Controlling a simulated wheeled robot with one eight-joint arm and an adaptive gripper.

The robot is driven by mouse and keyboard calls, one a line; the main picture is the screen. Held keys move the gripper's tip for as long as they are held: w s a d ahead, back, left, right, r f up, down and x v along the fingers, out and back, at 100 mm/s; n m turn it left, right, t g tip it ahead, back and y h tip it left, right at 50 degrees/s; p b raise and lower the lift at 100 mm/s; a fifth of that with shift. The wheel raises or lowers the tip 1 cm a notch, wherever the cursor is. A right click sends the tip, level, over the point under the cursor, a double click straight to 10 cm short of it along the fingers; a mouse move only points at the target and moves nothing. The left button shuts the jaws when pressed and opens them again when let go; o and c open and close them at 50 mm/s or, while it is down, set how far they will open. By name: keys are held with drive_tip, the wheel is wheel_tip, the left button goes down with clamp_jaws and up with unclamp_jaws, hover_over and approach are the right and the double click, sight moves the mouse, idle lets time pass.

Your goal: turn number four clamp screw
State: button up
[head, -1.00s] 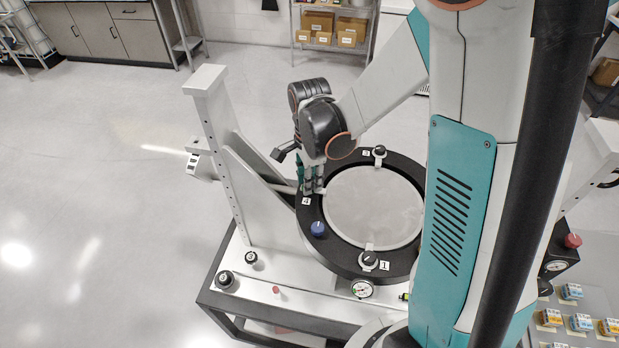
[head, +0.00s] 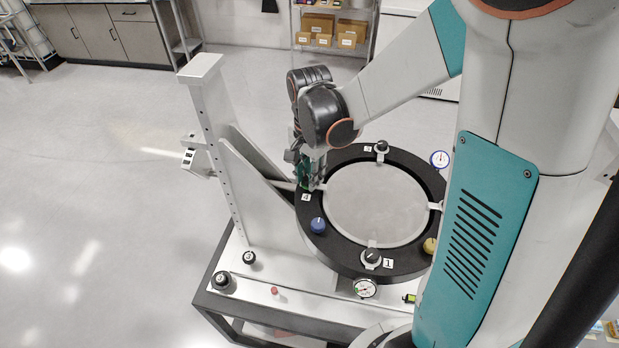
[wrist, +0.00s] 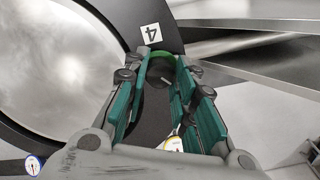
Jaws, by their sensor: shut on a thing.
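The black mirror ring (head: 312,240) carries a round grey mirror plate (head: 375,205). The number 4 label (head: 305,197) is on the ring's left side and also shows at the top of the wrist view (wrist: 152,33). My gripper (head: 312,182) points down onto the ring beside this label. In the wrist view, its green-padded fingers (wrist: 160,80) stand on either side of a dark shape at the number four clamp position. The gripper is shut on the number four clamp screw, which the fingers mostly hide; its turn angle cannot be told.
Black clamp knobs stand near label 1 (head: 371,257) and at the ring's far edge (head: 381,147). A blue knob (head: 317,225) is close to my gripper. A white upright post (head: 215,140) stands left. A pressure gauge (head: 365,288) sits in front.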

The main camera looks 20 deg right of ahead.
drive_tip(key=n+b, duration=0.2)
drive_tip(key=n, duration=0.3)
drive_tip(key=shift+f+n, duration=0.1)
drive_tip(key=shift+n, duration=0.2)
drive_tip(key=n+b, duration=0.2)
drive_tip(key=n, duration=0.4)
drive_tip(key=shift+b, duration=0.3)
drive_tip(key=n+b, duration=0.1)
drive_tip(key=n, duration=0.4)
drive_tip(key=shift+n, duration=0.4)
drive_tip(key=n+b, duration=0.1)
drive_tip(key=n, duration=0.4)
drive_tip(key=shift+n, duration=0.3)
drive_tip(key=o, duration=1.1)
